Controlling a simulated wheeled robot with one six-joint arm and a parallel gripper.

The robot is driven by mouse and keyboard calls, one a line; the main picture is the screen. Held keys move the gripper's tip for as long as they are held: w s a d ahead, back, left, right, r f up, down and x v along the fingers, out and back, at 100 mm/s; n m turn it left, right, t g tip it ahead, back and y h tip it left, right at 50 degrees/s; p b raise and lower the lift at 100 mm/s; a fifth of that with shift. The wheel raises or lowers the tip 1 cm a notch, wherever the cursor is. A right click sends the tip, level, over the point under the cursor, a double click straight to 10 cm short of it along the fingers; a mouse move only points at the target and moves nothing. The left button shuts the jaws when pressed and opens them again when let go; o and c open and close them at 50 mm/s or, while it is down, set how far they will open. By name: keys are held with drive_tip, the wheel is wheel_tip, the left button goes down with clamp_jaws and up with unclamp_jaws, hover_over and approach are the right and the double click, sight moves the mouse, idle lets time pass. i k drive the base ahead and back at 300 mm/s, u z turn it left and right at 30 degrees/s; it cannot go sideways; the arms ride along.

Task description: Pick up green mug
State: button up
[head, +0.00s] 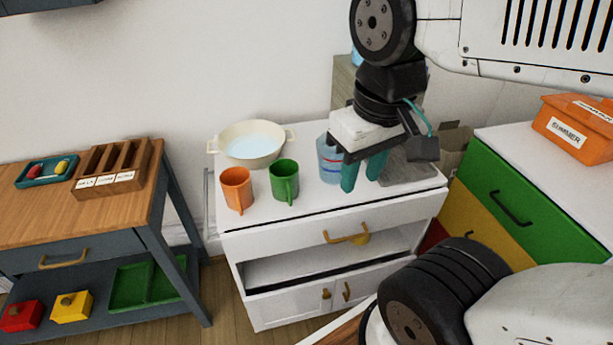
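The green mug (284,181) stands upright on the white cabinet top (330,205), with its handle toward the front. An orange mug (237,188) stands just to its left, a small gap apart. My gripper (363,173) has teal fingers pointing down over the right part of the cabinet top, to the right of the green mug. The fingers are apart with a gap between them and nothing seen in it. Whether the fingertips touch the surface is unclear.
A cream two-handled pot (252,144) stands behind the mugs. A clear bluish container (329,160) stands between the green mug and my gripper, partly hidden by it. A wooden table (60,217) is at left; a green-drawer cabinet (500,205) with an orange box (572,131) is at right.

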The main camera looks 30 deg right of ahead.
sight(284, 172)
drive_tip(key=z, duration=2.3)
drive_tip(key=k, duration=0.6)
drive_tip(key=u, duration=1.25)
